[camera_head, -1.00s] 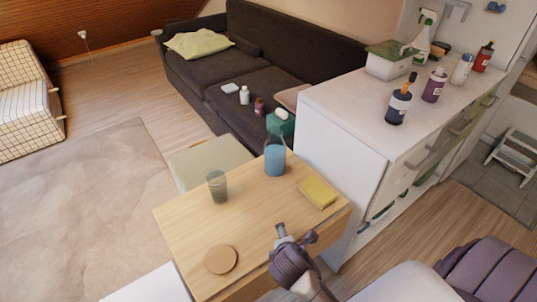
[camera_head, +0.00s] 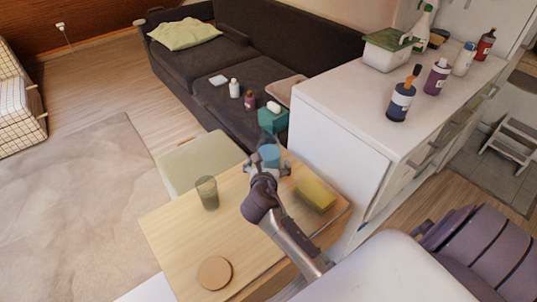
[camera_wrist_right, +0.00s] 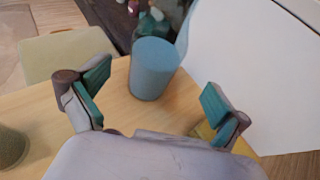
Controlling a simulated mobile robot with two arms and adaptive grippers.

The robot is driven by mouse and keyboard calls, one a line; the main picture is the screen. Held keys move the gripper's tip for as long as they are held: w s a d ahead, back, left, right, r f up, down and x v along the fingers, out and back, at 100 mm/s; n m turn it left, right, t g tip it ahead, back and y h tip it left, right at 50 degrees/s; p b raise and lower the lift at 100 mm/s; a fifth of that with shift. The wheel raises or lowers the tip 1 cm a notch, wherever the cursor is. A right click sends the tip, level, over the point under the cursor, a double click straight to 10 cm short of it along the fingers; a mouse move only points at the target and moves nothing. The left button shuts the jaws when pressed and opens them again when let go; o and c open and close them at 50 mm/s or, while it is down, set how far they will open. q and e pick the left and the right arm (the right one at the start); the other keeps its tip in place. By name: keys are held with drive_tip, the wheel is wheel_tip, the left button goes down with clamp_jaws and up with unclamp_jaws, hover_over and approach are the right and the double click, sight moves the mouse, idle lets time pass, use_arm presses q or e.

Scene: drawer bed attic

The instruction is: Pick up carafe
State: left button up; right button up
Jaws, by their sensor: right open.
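In the right wrist view the carafe (camera_wrist_right: 154,70) stands between and a little beyond my open fingers, apart from both. My right gripper (camera_head: 267,168) is open and empty, just in front of the carafe and hiding its lower part in the head view. Its green-padded fingertips (camera_wrist_right: 155,92) show in the wrist view. My left gripper is not in view.
A grey-green glass (camera_head: 207,193) stands left of my right gripper. A yellow sponge (camera_head: 316,195) lies to its right, and a round coaster (camera_head: 214,272) lies near the front. A white cabinet (camera_head: 335,150) rises close on the right. A dark sofa (camera_head: 235,60) is behind.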

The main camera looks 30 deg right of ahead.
sight(269, 159)
drive_tip(key=x, duration=0.3)
drive_tip(key=shift+f, duration=0.25)
drive_tip(key=shift+w+d+f, duration=0.1)
drive_tip(key=shift+w+d, duration=0.1)
drive_tip(key=shift+w, duration=0.05)
drive_tip(key=shift+w+d+f, duration=0.1)
drive_tip(key=shift+w, duration=0.05)
drive_tip(key=x, duration=0.2)
drive_tip(key=b+x, duration=0.1)
drive_tip(key=x, duration=0.1)
drive_tip(key=shift+w+f, duration=0.3)
drive_tip(key=shift+w, duration=0.1)
drive_tip(key=shift+r, duration=0.1)
drive_tip(key=shift+c, duration=1)
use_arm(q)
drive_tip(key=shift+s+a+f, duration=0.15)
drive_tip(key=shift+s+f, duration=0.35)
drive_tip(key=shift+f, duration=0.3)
use_arm(e)
drive_tip(key=c, duration=1.1)
